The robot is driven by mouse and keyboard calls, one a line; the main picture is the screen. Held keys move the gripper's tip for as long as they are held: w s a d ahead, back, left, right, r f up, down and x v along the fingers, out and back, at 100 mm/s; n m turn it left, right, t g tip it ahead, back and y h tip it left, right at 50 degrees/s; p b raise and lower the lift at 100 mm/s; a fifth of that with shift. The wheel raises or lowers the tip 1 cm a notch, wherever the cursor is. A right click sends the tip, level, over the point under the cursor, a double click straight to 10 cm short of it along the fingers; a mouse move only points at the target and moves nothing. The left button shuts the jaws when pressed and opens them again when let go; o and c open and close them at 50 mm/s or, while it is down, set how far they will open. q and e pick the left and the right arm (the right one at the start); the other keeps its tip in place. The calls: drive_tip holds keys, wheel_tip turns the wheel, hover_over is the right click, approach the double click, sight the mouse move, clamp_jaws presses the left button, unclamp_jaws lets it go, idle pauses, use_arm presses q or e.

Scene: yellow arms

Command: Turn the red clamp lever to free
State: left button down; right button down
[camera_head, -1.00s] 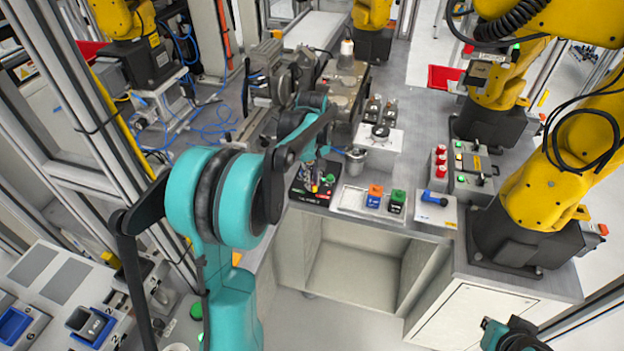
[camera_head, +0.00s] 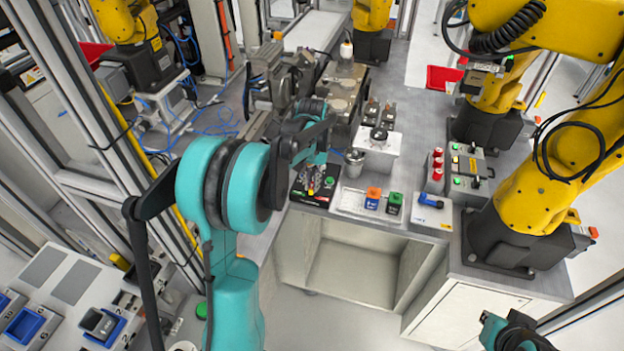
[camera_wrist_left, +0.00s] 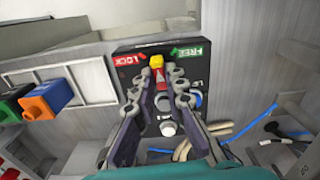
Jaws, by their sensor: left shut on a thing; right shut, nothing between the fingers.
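The clamp lever shows in the left wrist view as a red arm (camera_wrist_left: 161,88) with a yellow tip. It stands on a black panel (camera_wrist_left: 130,47), its tip between the red LOCK label (camera_wrist_left: 129,60) and the green FREE label (camera_wrist_left: 190,52). My left gripper (camera_wrist_left: 166,77) is shut on the lever, one finger on each side; the fingers hide part of it. In the head view the panel (camera_head: 312,199) sits at the bench's front edge, with my left gripper (camera_head: 315,178) over it; the lever is too small to make out there. My right gripper's fingers do not show.
Right of the panel are a white tray (camera_head: 350,209), a blue block with orange top (camera_head: 373,198), a green-topped block (camera_head: 394,202) and a blue-handled device (camera_head: 431,201). A metal cup (camera_head: 354,163) stands behind. Yellow robot arms flank the bench.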

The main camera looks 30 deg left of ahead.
sight(312, 185)
use_arm(q)
drive_tip(key=m+p, duration=0.1)
drive_tip(key=m, duration=0.4)
drive_tip(key=shift+m, duration=0.3)
drive_tip(key=shift+m+p, duration=0.6)
drive_tip(key=shift+m, duration=1.5)
drive_tip(key=c, duration=1.6)
unclamp_jaws()
drive_tip(key=shift+o, duration=0.2)
wheel_tip(312, 185, up, 12)
